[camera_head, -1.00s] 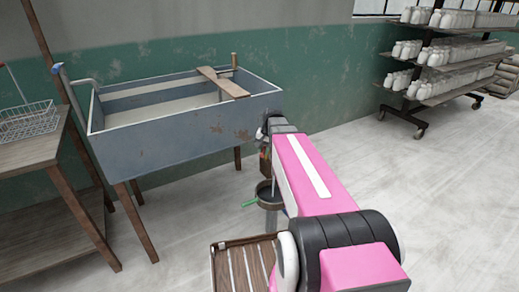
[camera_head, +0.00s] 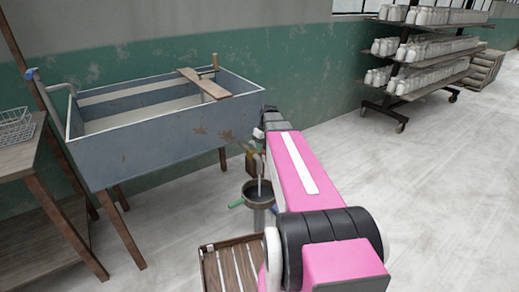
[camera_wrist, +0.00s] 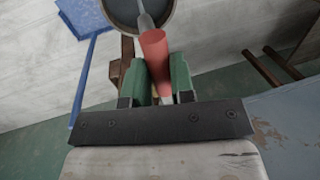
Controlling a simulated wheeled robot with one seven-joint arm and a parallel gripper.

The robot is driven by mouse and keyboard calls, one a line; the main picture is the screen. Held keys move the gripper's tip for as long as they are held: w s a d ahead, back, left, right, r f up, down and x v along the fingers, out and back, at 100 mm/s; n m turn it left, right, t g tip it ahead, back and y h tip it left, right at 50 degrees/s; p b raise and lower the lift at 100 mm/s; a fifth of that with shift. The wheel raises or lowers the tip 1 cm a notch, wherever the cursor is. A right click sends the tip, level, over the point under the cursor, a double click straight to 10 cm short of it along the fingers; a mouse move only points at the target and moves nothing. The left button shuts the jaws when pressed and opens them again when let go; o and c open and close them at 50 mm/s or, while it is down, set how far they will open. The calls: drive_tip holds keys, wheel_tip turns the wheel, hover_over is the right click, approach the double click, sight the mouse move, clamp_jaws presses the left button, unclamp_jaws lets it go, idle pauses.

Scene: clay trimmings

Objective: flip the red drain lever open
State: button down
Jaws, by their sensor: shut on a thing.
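The red lever (camera_wrist: 154,45) stands between the green fingers of my gripper (camera_wrist: 158,72) in the wrist view. The fingers are shut on it, one on each side. A thin grey rod runs from the lever's far end across a dark round bucket (camera_wrist: 125,12). In the head view the bucket (camera_head: 259,199) stands beside my pink arm, and the gripper is mostly hidden by the arm. I cannot make out the lever there.
A rusty blue-grey trough (camera_head: 165,150) on wooden legs stands at left; its wall also fills the right of the wrist view (camera_wrist: 285,125). A wooden table (camera_head: 15,163) is at far left. A slatted wooden piece (camera_head: 228,270) is in front. Open floor lies right, before a bottle rack (camera_head: 440,88).

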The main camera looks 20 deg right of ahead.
drive_tip(key=shift+w+d+n, duration=0.1)
drive_tip(key=shift+d+n, duration=0.1)
drive_tip(key=shift+n, duration=0.1)
drive_tip(key=c, duration=1)
unclamp_jaws()
drive_tip(key=r, duration=0.3)
drive_tip(key=d+r, duration=0.1)
drive_tip(key=r, duration=0.3)
drive_tip(key=d+r, duration=0.1)
drive_tip(key=r, duration=0.2)
drive_tip(key=shift+w+r, duration=0.3)
drive_tip(key=shift+r, duration=0.05)
